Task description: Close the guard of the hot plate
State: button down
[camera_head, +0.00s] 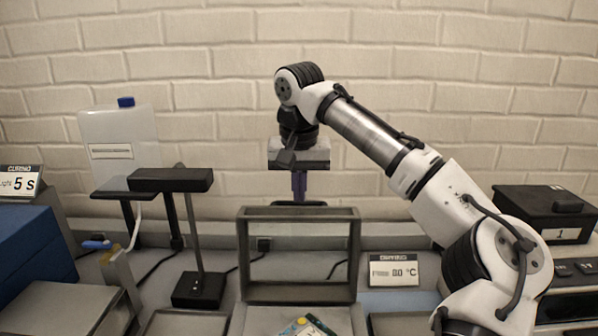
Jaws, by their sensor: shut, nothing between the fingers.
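The guard (350,255) is a dark rectangular frame with a see-through middle, standing upright at the back edge of a grey plate, which appears to be the hot plate (258,320). The plate is cut off by the bottom of the picture. A small colourful item (305,328) lies on it, partly out of view. My gripper (298,198) points down just above the guard's top bar and seems to be behind it. Its purple fingers are shut with nothing between them. Their tips are close to a dark piece behind the bar, and I cannot tell whether they touch.
A sign (393,270) reading 80 °C stands right of the guard. A black lamp-like stand (198,285) is on the left, with a white jug (120,150) behind it. A black box (545,212) is at the right. A brick wall closes the back.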

jog(key=shift+w+f+p, duration=0.15)
jog(key=shift+w+f, duration=0.05)
jog(key=shift+f, duration=0.85)
jog(key=shift+w+f+p, duration=0.15)
jog(key=shift+f, duration=0.85)
